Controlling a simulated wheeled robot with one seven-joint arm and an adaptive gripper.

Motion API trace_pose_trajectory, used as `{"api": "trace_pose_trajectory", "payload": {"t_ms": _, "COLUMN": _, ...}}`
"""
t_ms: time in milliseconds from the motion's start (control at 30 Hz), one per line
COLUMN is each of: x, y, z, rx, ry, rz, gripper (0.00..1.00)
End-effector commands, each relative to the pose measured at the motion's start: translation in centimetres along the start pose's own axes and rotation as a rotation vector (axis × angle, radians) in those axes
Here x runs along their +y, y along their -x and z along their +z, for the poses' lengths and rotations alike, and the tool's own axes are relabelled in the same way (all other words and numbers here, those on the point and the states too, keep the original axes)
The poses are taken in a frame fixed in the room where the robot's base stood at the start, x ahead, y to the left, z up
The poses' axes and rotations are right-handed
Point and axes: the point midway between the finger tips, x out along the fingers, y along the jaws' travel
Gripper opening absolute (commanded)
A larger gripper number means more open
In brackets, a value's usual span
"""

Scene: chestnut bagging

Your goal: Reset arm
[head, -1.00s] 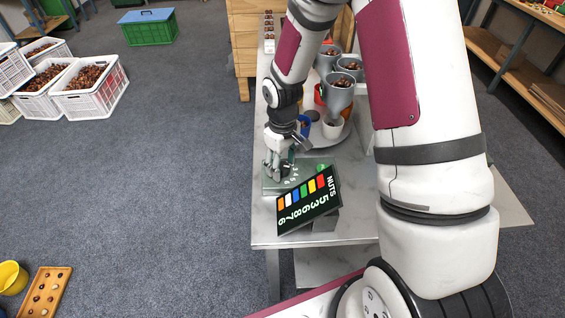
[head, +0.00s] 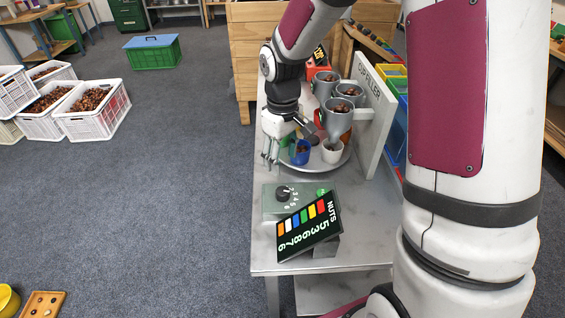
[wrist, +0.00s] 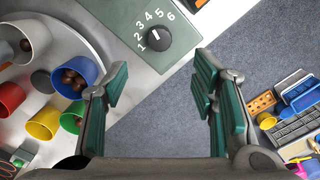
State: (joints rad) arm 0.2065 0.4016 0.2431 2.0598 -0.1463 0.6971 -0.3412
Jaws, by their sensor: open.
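My gripper (head: 270,155) hangs over the left edge of the grey metal table (head: 262,232) in the head view, beside the round tray with cups. In the wrist view my gripper (wrist: 160,95) shows two green-padded fingers spread apart with nothing between them. The selector box (head: 268,208) with its black knob (head: 283,193) stands nearer on the table. In the wrist view the knob (wrist: 158,38) is apart from the fingers, with numbers 1 to 6 around it.
A blue cup (head: 300,155) and a white cup (head: 332,152) stand on the round tray (head: 345,164), below grey funnels holding nuts. A NUTS display (head: 308,232) stands beside the selector box. White crates (head: 92,122) of chestnuts sit on the floor at left.

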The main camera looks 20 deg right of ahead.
Motion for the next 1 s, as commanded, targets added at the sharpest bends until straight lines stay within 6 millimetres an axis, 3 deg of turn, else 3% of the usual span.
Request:
{"api": "trace_pose_trajectory", "payload": {"t_ms": 400, "x": 0.0, "y": 0.0, "z": 0.0, "rx": 0.000, "ry": 0.000, "rz": 0.001, "gripper": 0.53}}
{"api": "trace_pose_trajectory", "payload": {"t_ms": 533, "x": -0.1, "y": 1.1, "z": 0.4, "rx": 0.007, "ry": -0.010, "rz": 0.013, "gripper": 0.53}}
{"api": "trace_pose_trajectory", "payload": {"t_ms": 667, "x": -0.6, "y": 4.3, "z": 1.8, "rx": 0.028, "ry": -0.045, "rz": 0.047, "gripper": 0.53}}
{"api": "trace_pose_trajectory", "payload": {"t_ms": 1000, "x": -3.8, "y": 13.7, "z": 9.0, "rx": 0.125, "ry": -0.204, "rz": 0.131, "gripper": 0.53}}
